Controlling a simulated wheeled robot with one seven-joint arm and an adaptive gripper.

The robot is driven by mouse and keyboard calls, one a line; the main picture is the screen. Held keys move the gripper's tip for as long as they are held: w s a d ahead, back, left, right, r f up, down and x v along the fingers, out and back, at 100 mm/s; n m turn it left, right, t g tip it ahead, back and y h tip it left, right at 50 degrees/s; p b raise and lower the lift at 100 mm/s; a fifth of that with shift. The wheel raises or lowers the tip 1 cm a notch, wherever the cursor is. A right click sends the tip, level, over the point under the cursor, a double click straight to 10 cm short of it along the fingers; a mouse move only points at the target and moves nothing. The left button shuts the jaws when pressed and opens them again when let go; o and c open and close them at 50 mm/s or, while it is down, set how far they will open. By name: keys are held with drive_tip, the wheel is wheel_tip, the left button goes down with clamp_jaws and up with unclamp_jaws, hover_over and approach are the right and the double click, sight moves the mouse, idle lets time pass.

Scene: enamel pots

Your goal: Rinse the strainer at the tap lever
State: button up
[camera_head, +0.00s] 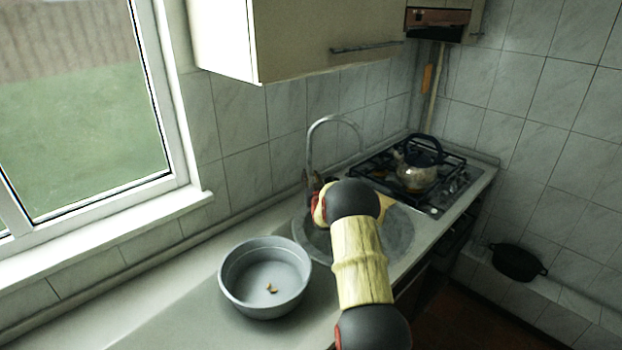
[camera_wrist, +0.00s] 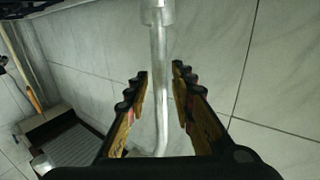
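The tap (camera_head: 335,120) has a tall curved metal spout behind the sink (camera_head: 397,240). My arm hides part of the sink and most of my gripper in the head view. In the wrist view my gripper (camera_wrist: 164,72) is open, and the bare metal tap pipe (camera_wrist: 158,60) shows in the gap between its fingers. I cannot tell whether the pipe lies between the fingertips or beyond them; there is a gap on either side. The tap lever cannot be made out clearly. I see no clear strainer in either view.
A grey round basin (camera_head: 233,284) with a small brown bit inside stands on the counter left of the sink. A kettle (camera_head: 416,170) stands on the gas stove (camera_head: 453,190). A dark pot (camera_head: 517,262) sits at the right. A wall cabinet (camera_head: 300,40) hangs above.

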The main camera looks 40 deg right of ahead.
drive_tip(key=shift+c, duration=0.2)
clamp_jaws()
idle(0.7)
